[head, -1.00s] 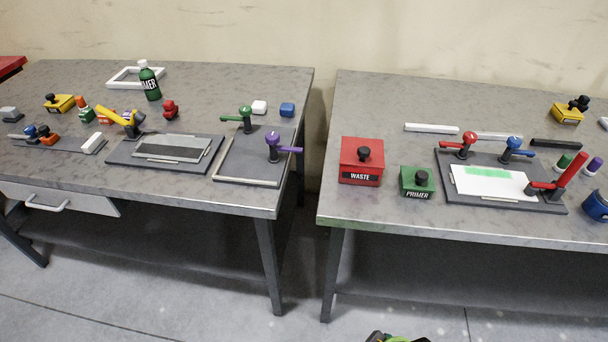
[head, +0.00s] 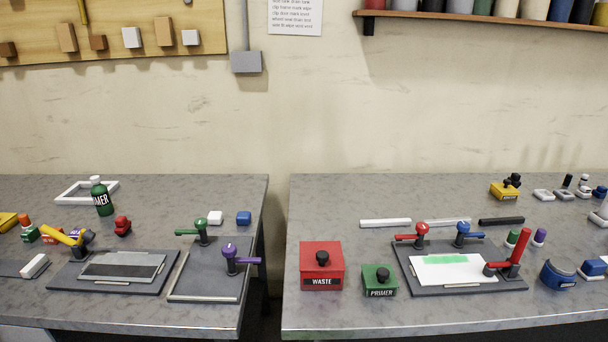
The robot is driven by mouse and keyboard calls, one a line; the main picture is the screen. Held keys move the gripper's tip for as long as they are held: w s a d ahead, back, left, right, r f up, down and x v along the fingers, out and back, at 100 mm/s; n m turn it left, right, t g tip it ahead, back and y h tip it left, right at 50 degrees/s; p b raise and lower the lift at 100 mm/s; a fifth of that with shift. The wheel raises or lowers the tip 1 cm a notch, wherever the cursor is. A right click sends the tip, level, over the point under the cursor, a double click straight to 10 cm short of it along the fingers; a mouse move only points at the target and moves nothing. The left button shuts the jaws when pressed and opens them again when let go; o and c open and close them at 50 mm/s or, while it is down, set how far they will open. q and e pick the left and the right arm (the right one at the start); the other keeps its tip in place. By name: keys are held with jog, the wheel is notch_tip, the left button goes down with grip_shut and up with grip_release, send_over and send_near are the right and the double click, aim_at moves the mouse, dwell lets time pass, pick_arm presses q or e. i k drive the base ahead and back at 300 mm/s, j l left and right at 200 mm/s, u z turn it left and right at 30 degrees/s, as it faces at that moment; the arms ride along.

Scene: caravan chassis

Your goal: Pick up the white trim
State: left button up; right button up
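A long white bar (head: 385,223), which looks like the white trim, lies flat near the middle of the right table. A paler grey-white bar (head: 446,221) lies to its right, behind the clamp board, partly hidden by the clamps. A black bar (head: 501,221) continues the row. I cannot tell whether the second bar is also white trim. Nothing touches the white bar in this view. Neither of my grippers is in view.
The clamp board (head: 408,280) with red and blue clamps holds a white panel (head: 455,271). A red WASTE box (head: 321,277) and green PRIMER box (head: 380,289) stand in front of the bars. A gap separates the right table from the left table (head: 150,212). The right table's back left is clear.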

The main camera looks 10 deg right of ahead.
aim_at(389, 222)
jog(key=z, duration=1.25)
